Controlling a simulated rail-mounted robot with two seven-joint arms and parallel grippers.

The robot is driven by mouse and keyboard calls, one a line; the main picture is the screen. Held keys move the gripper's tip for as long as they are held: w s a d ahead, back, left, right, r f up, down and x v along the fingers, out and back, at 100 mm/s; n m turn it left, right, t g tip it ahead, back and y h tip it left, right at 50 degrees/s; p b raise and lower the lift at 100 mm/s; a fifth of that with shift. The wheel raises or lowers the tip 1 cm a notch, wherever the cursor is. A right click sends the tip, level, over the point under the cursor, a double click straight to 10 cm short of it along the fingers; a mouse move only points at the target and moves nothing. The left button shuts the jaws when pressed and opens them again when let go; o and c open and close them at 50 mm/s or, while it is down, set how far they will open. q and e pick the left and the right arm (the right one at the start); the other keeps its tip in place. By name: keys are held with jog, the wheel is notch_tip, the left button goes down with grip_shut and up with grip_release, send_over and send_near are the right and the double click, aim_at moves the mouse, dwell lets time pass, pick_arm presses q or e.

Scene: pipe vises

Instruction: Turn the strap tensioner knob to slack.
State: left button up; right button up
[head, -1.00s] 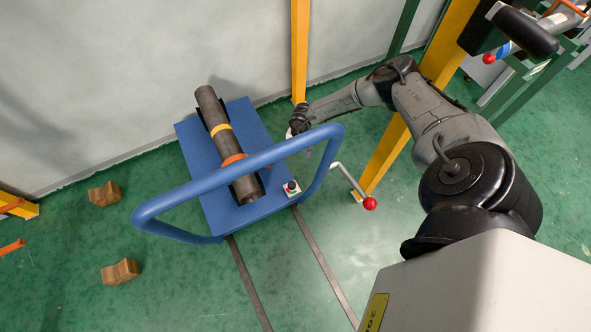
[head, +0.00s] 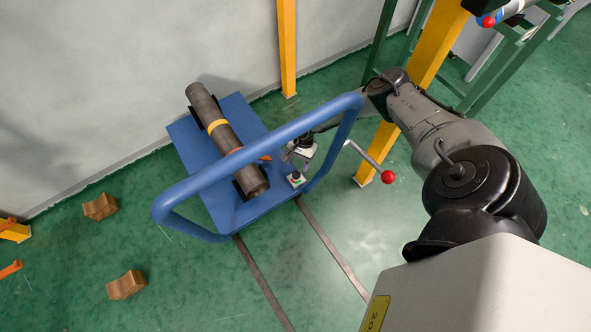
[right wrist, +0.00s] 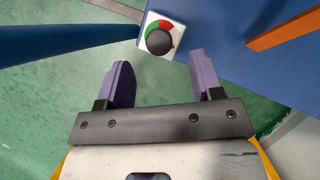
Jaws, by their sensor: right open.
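The tensioner knob (right wrist: 160,41) is a round black knob on a white square plate with a red and green arc, at the top middle of the right wrist view. In the head view it sits on the right edge of the blue cart (head: 232,211), as a small white unit (head: 296,179). My right gripper (right wrist: 160,62) is open, with its two purple-padded fingers apart. The knob lies ahead of the gap between them, and nothing is held. My left gripper is out of view.
A dark pipe (head: 203,105) with a yellow band lies on the cart. The blue handle rail (head: 258,142) arches close to my right arm. A crank with a red ball (head: 388,177) and a yellow post (head: 367,168) stand right. Wooden blocks (head: 126,285) lie on the floor left.

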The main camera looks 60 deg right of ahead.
aim_at(296, 174)
jog(key=x, duration=0.1)
jog(key=b+x, duration=0.1)
jog(key=x, duration=0.1)
jog(key=b+x, duration=0.1)
jog(key=shift+s+d+f, duration=0.2)
jog(key=shift+f, duration=0.2)
jog(key=shift+w+a+f, duration=0.1)
jog(key=shift+a+f, duration=0.25)
jog(key=shift+f, duration=0.1)
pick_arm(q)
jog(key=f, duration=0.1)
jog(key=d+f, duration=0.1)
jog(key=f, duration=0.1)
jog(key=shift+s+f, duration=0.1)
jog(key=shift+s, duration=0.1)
pick_arm(e)
jog(key=shift+d, duration=0.1)
jog(key=shift+c, duration=0.3)
